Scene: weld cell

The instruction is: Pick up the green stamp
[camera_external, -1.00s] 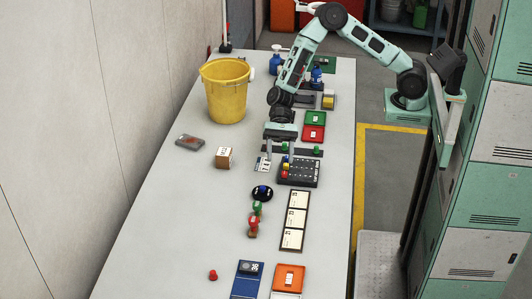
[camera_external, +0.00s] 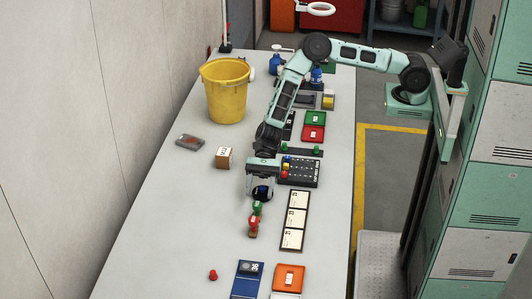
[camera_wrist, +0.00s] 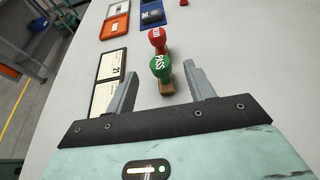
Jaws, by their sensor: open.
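The green stamp (camera_external: 257,208) stands upright on the table, with a round green head marked PASS and a brown base. In the wrist view the green stamp (camera_wrist: 161,66) shows between my fingertips, a little beyond them. A red stamp (camera_external: 253,227) stands right behind it in the wrist view (camera_wrist: 157,38). My gripper (camera_external: 262,196) is open and empty, pointing down just on the far side of the green stamp in the external view. Its two fingers (camera_wrist: 160,72) are apart, one to each side of the stamp's line.
A card strip (camera_external: 294,220) lies right of the stamps, and a black panel (camera_external: 304,172) lies beyond. Blue (camera_external: 247,280) and orange (camera_external: 288,279) trays and a small red piece (camera_external: 213,275) are nearer. A yellow bucket (camera_external: 226,95) stands farther back. The table's left side is mostly clear.

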